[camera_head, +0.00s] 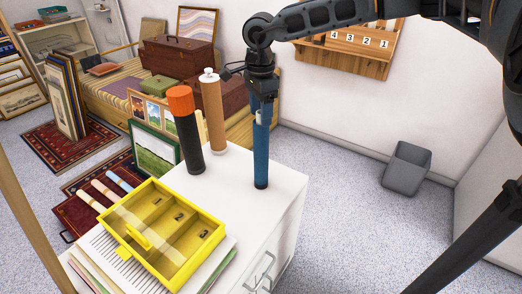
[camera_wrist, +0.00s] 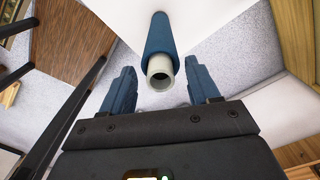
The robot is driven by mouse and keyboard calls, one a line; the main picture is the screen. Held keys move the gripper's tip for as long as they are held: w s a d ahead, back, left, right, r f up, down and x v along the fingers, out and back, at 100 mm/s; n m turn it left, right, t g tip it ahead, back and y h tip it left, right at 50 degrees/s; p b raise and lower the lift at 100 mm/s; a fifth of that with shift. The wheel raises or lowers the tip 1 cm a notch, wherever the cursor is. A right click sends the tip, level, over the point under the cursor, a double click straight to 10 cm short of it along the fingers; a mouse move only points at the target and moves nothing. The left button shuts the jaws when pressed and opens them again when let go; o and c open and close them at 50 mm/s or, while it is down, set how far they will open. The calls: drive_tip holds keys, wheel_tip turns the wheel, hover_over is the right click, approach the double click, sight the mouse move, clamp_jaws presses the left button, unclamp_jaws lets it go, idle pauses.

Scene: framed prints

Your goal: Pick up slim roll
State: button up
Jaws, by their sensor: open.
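The slim roll (camera_head: 261,155) is a narrow blue tube standing upright near the right side of the white cabinet top (camera_head: 288,178). In the wrist view its pale, hollow upper end faces the camera, and the blue roll (camera_wrist: 160,35) lies between the two fingers. My gripper (camera_head: 263,105) points down at the roll's top from above. It is open, with a finger on each side of the roll and visible gaps in the wrist view (camera_wrist: 162,80). Nothing is held.
A black tube with an orange cap (camera_head: 188,140) and a brown tube with a white cap (camera_head: 213,115) stand left of the roll. A yellow compartment box (camera_head: 213,238) sits at the cabinet's front. A grey bin (camera_head: 406,168) stands on open floor to the right.

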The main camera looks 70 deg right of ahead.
drive_tip(key=shift+c, duration=0.4)
clamp_jaws()
